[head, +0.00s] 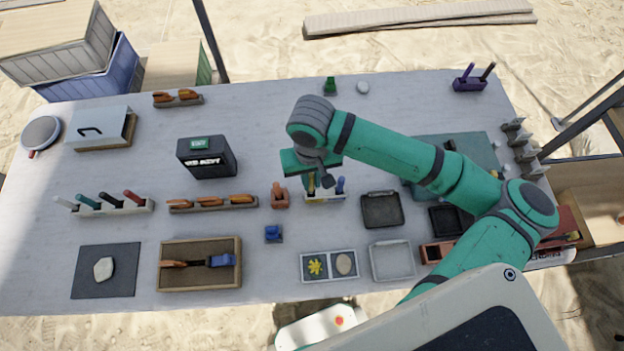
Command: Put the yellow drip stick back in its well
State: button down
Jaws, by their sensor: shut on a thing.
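My gripper (318,183) is over the middle of the table, above a small white well block (326,198). It is shut on the yellow drip stick (311,185), of which only a short piece shows below the green gripper body. The stick looks upright at the left part of the block; I cannot tell whether its lower end is inside a well. A blue stick (341,185) stands upright at the right end of the same block. The jaws and part of the block are largely hidden by the gripper and wrist.
An orange holder (280,195) stands close left of the block. A dark tray (382,210) is close right. A small blue object (273,234) and a two-part tray (329,281) are in front. A black box (207,158) stands further left.

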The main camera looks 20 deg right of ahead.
aim_at(312, 188)
jog(key=f, duration=0.2)
jog(key=shift+w+a+f, duration=0.2)
jog(key=shift+w+f, duration=0.1)
jog(key=shift+s+d+f, duration=0.2)
jog(key=shift+s+d, duration=0.1)
jog(key=shift+s, duration=0.05)
jog(key=shift+f, duration=0.15)
jog(key=c, duration=1.7)
grip_release()
jog(key=shift+a, duration=0.1)
jog(key=shift+c, duration=0.2)
jog(key=shift+w+r, duration=0.1)
jog(key=shift+r, duration=0.35)
notch_tip(312, 188, up, 12)
jog(key=shift+f, duration=0.25)
